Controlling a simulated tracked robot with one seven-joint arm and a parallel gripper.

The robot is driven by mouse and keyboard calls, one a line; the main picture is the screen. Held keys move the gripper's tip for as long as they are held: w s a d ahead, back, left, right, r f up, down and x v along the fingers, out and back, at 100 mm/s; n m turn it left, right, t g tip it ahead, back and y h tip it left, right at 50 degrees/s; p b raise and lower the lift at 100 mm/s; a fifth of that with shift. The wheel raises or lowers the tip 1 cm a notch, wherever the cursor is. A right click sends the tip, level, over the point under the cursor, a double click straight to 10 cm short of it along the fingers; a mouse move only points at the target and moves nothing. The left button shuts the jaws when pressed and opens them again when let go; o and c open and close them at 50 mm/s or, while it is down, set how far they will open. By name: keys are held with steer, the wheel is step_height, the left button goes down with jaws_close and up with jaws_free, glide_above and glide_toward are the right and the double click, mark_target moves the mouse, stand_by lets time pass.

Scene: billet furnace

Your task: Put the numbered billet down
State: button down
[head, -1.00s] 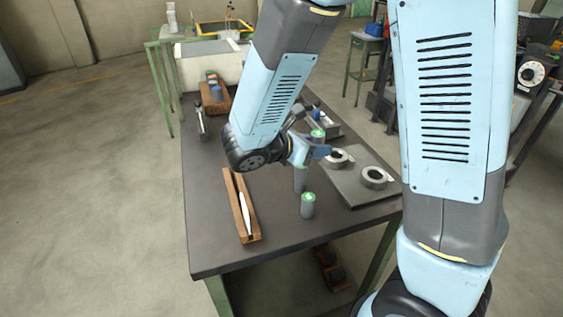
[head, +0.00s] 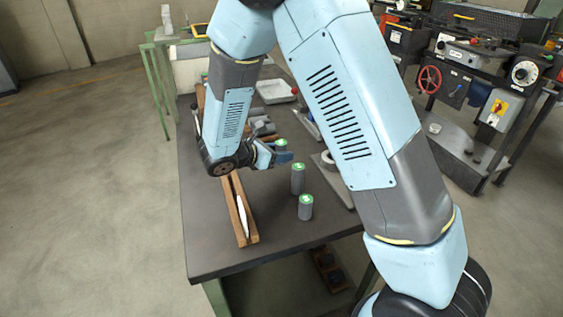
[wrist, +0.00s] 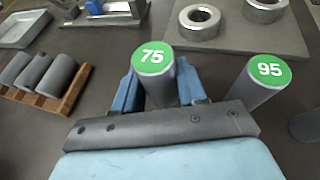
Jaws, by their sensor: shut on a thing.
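My gripper (head: 272,156) is shut on a grey cylindrical billet with a green top marked 75 (wrist: 153,58), held upright between the blue fingers. In the head view the held billet's green top (head: 280,142) shows, but its lower part is hidden, so I cannot tell whether it touches the table. A second upright billet, marked 95 (wrist: 268,75), stands just to the right in the wrist view, apart from the fingers. In the head view two green-topped billets stand on the dark table, one nearer my gripper (head: 298,180) and one closer to the front (head: 305,208).
A wooden holder with a white stick (head: 243,216) lies left of the standing billets. A wooden rack (wrist: 75,92) carries several grey cylinders. A plate (wrist: 235,40) bears metal rings. A grey tray (head: 275,92) lies at the back. The table's front (head: 270,248) is bare.

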steer(key=shift+w+a+f, duration=0.2)
steer(key=shift+w+f, duration=0.15)
steer(key=shift+f, duration=1.6)
steer(key=c, duration=0.6)
jaws_free()
steer(key=shift+f, duration=0.1)
steer(key=v, duration=1.2)
steer(key=shift+s, duration=0.1)
